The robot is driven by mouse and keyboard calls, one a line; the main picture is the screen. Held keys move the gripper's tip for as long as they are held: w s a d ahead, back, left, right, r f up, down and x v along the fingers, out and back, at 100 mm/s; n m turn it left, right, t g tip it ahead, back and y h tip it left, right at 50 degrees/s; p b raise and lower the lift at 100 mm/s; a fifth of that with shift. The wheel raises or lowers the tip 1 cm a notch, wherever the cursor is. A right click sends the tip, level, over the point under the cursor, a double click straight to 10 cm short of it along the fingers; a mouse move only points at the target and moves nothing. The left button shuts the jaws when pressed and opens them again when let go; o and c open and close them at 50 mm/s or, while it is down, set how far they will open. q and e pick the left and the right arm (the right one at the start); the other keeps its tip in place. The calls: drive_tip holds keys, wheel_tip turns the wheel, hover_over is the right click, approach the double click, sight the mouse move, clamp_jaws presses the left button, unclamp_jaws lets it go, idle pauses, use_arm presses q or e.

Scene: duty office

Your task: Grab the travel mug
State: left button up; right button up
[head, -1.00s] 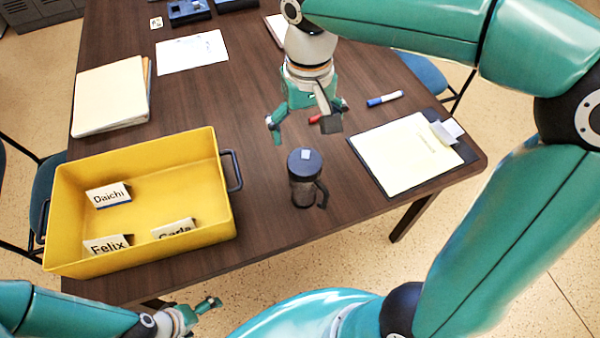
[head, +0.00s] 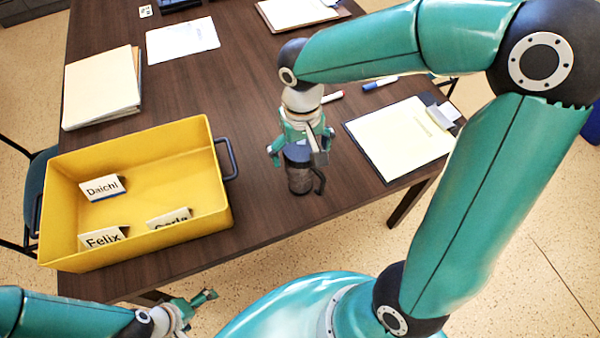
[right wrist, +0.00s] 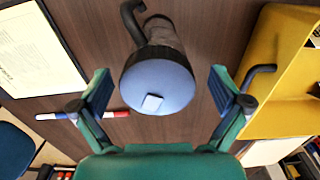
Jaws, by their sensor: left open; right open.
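The travel mug (head: 300,178) is dark, with a handle on its right side. It stands upright on the brown table near the front edge. My right gripper (head: 299,155) is open around the mug's upper part in the head view and partly hides its lid. In the right wrist view the mug's bluish lid (right wrist: 158,82) lies between the two spread fingers of the right gripper (right wrist: 160,95), with a gap on each side. The handle (right wrist: 131,18) points away from the fingers. My left gripper (head: 205,298) is open and empty at the lower left, off the table's front edge.
A yellow crate (head: 135,240) with name cards stands left of the mug. A clipboard (head: 403,140) lies to the right. A blue marker (head: 380,83) and a red marker (head: 331,97) lie behind. Folders (head: 102,88) and papers lie at the back left.

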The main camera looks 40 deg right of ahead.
sight(307, 175)
wheel_tip(307, 175, down, 4)
drive_tip(key=shift+w+d, duration=0.1)
drive_tip(key=c, duration=1.8)
